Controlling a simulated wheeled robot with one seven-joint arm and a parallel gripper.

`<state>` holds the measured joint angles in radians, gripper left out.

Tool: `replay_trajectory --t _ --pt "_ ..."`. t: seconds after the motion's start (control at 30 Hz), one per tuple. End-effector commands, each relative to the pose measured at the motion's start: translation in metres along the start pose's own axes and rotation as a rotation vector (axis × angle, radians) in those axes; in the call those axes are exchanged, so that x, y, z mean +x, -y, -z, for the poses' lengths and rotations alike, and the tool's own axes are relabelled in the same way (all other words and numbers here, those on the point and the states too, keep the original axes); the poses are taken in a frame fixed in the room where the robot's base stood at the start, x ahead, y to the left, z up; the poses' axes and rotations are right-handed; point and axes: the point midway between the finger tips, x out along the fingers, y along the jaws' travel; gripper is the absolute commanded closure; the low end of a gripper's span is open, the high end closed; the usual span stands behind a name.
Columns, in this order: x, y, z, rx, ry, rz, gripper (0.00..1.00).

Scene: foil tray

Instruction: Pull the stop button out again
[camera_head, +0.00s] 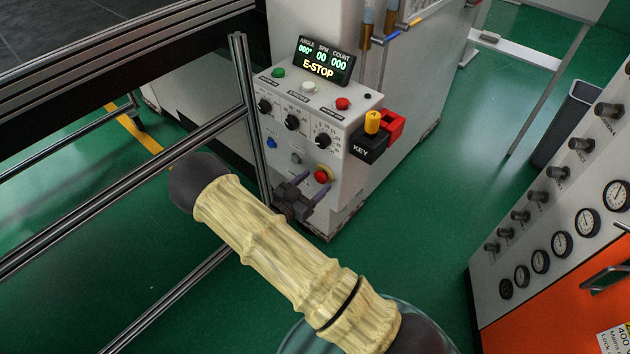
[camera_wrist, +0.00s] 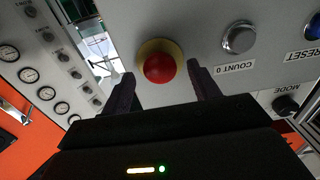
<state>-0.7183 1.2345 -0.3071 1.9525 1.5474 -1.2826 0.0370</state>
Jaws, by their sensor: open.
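The stop button (camera_head: 321,176) is a red mushroom head on a yellow ring, low on the right of the control box's front face. In the wrist view the red stop button (camera_wrist: 159,68) sits between and just beyond my two fingers. My gripper (camera_head: 314,188) is open, with its purple-grey fingers pointing at the panel. In the wrist view my gripper (camera_wrist: 163,88) has one finger either side of the button, with gaps to both. I cannot tell whether the fingertips reach past the head. The display (camera_head: 325,62) reads E-STOP.
The panel has a grey COUNT 0 button (camera_wrist: 239,38), a blue RESET button (camera_head: 272,142) and black knobs (camera_head: 291,122). A black KEY block (camera_head: 368,143) juts from the box's right side. A metal frame post (camera_head: 252,120) stands close left. An orange gauge cabinet (camera_head: 560,270) stands right.

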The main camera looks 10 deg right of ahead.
Motion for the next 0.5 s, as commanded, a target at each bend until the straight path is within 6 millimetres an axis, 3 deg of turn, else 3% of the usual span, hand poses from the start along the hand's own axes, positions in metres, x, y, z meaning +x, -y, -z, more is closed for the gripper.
replay_trajectory --t 0.13,0.4,0.5 --pt "0.0101 0.0 0.0 -0.001 0.001 0.001 0.39" --pt "0.0111 0.0 -0.0002 -0.001 0.001 0.001 0.39" --pt "0.011 0.0 -0.0002 -0.001 0.0 0.001 0.59"
